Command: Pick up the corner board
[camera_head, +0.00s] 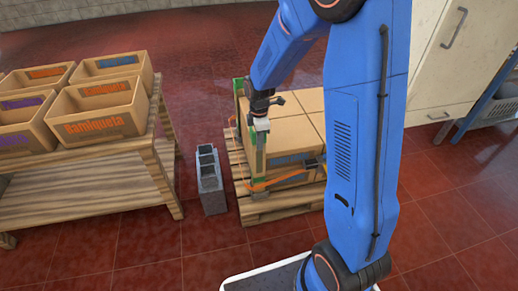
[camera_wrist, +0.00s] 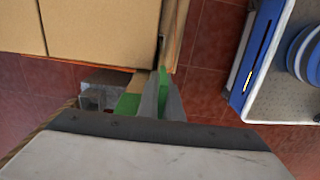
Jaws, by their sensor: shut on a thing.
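The corner board is a narrow upright strip at the near left corner of the boxes; its green part (camera_wrist: 163,74) shows between my fingertips in the wrist view. My gripper (camera_head: 261,123) is shut on it, above the corner in the head view; its grey fingers (camera_wrist: 161,98) also show in the wrist view. The board stands close beside the cardboard boxes (camera_head: 296,132); I cannot tell whether it touches them. Its lower part is partly hidden by the fingers and strap. Another green piece (camera_head: 241,88) is at the far left corner of the stack.
The boxes stand on a wooden pallet (camera_head: 262,209). An orange strap (camera_head: 270,183) hangs loosely around the near corner. A grey hollow block (camera_head: 211,183) stands left of the pallet. A wooden bench (camera_head: 100,184) with open cartons is farther left. A pale cabinet (camera_head: 445,60) stands right.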

